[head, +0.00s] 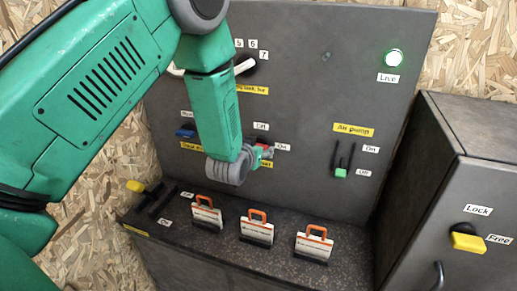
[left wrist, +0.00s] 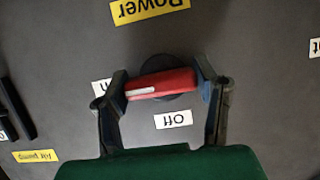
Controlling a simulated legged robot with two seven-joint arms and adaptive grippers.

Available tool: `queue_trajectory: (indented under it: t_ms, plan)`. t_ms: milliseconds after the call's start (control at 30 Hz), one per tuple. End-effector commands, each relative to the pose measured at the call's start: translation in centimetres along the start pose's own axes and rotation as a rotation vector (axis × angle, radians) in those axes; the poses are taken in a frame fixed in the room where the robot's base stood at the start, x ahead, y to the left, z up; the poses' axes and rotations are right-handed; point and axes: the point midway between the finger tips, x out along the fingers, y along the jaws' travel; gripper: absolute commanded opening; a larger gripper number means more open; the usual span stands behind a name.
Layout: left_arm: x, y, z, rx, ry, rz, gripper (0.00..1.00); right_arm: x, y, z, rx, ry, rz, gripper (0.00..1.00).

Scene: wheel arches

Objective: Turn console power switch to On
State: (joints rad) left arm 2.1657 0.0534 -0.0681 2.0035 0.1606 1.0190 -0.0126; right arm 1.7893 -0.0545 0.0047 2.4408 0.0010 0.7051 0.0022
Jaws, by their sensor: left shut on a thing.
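The console power switch is a red handle (left wrist: 162,84) on a round dark base, between the two fingers of my left gripper (left wrist: 161,88). The gripper is shut on the handle's two ends. A white mark runs along the handle's left half in the left wrist view, pointing toward a partly hidden label (left wrist: 101,89). The Off label (left wrist: 173,120) shows upside down, beside the handle. In the head view my left gripper (head: 259,152) covers most of the switch; the On label (head: 282,147) is just right of it and the Off label (head: 261,126) above. My right gripper is not in view.
A round Live lamp (head: 394,58) glows green at the upper right. An air pump lever (head: 341,172) points down at Off. Several orange-handled clips (head: 257,229) stand on the ledge below. A side cabinet with a yellow lock knob (head: 467,241) stands at right.

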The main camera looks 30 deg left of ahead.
Motion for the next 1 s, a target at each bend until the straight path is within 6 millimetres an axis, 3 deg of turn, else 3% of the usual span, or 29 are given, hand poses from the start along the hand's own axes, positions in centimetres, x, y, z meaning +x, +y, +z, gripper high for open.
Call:
queue_trajectory:
  t_ms: [33, 367, 400, 433, 767, 1000]
  plan:
    - [-0.1, 0.1, 0.8, 0.005, -0.019, 0.001, 0.25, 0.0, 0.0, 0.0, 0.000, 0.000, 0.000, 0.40]
    - [-0.1, 0.1, 0.8, 0.005, -0.018, 0.000, 0.25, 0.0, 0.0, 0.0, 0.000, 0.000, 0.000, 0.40]
    - [-0.1, 0.1, 0.8, 0.005, -0.018, 0.000, 0.65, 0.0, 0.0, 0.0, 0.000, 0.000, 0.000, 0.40]
    - [-0.1, 0.1, 0.7, 0.005, -0.018, 0.000, 0.75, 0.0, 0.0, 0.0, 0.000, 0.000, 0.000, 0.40]
    - [-0.4, 0.0, 0.2, 0.003, -0.006, 0.000, 0.76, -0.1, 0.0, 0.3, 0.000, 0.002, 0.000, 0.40]
    - [-4.1, 0.0, 0.2, 0.003, -0.008, 0.000, 0.76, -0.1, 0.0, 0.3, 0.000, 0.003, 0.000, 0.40]
